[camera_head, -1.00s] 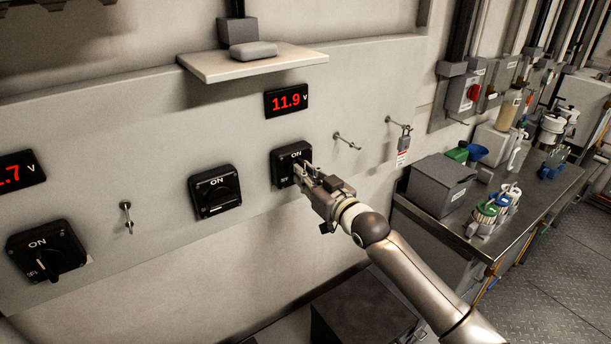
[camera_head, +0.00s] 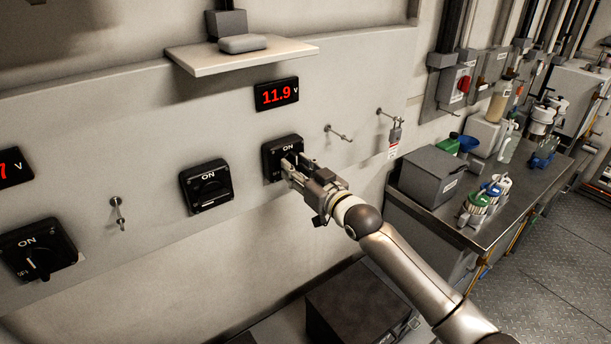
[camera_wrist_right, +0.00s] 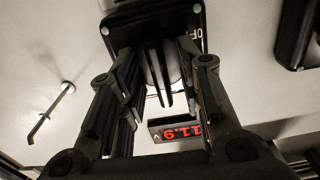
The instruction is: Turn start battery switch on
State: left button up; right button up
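A black rotary switch (camera_head: 272,160) marked ON sits on the grey panel under the red 11.9 V display (camera_head: 276,94). No label naming the start battery is readable. My right gripper (camera_head: 293,166) is at this switch and partly covers its lower right. In the right wrist view, which shows the panel inverted, the switch's knob (camera_wrist_right: 160,78) stands between the two fingers. The fingers (camera_wrist_right: 160,95) are apart, with narrow gaps seeming to show beside the knob. The knob's ridge points towards the display, the ON side. My left gripper is not in view.
Two similar switches are to the left, one central (camera_head: 207,187) and one far left (camera_head: 38,252). Small metal pegs (camera_head: 338,133) stick out of the panel. A shelf (camera_head: 240,54) juts out above. A workbench (camera_head: 470,232) with a grey box stands at right.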

jog(key=v, duration=1.2)
jog(key=shift+w+a+f, duration=0.1)
